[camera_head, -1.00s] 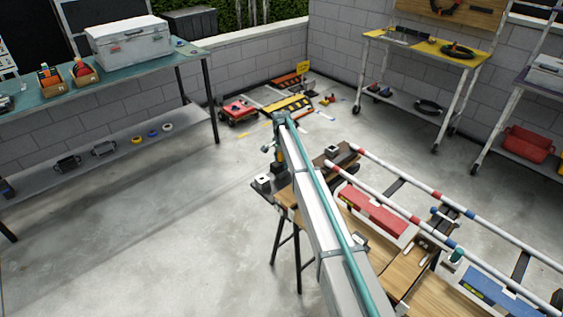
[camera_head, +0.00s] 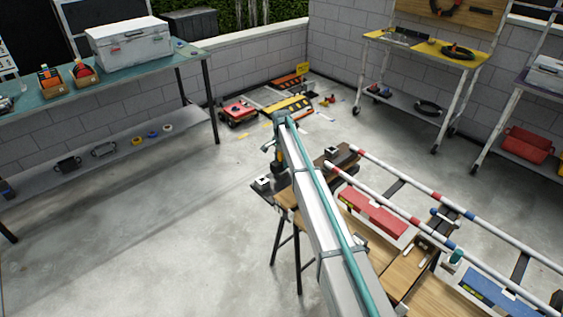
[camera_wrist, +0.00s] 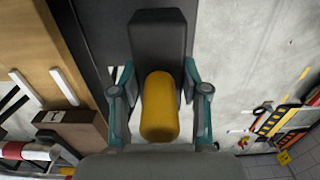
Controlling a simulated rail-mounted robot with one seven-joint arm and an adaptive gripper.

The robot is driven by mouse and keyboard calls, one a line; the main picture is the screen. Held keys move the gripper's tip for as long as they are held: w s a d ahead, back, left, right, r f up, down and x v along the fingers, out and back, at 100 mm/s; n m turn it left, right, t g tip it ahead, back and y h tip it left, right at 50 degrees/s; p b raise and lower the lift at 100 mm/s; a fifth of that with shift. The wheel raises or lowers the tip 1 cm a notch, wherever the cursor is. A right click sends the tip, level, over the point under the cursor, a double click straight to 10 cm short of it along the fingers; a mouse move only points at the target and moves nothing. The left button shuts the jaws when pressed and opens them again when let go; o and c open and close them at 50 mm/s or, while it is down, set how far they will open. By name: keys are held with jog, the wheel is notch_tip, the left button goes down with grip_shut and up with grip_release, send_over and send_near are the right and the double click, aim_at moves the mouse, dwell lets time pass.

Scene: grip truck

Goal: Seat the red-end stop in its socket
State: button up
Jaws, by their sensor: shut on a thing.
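In the wrist view my gripper (camera_wrist: 160,103) is shut on a yellow cylindrical grip (camera_wrist: 160,112). A dark block (camera_wrist: 160,40) lies directly beyond this grip and looks like part of the same piece, probably the stop; I cannot tell for sure. In the head view my gripper (camera_head: 279,155) hangs at the far end of my arm, above the bench's left end, and the held piece is mostly hidden. Two pale square blocks with dark centres, one at the bench corner (camera_head: 263,183) and one near the rails' red end (camera_head: 332,152), may be sockets. I cannot tell whether the piece touches anything.
Two banded rails (camera_head: 400,204) run over the wooden bench (camera_head: 405,270). A red case (camera_head: 372,212) and a blue case (camera_head: 493,296) lie beside them. A teal workbench (camera_head: 110,84) stands at left. The floor between is clear.

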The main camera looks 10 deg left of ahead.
jog(key=shift+r, duration=0.8)
jog(key=shift+r+p, duration=1.15)
jog(key=shift+r, duration=1.3)
jog(key=shift+r, duration=0.1)
jog(key=shift+r+p, duration=1.4)
jog(key=shift+r, duration=2.25)
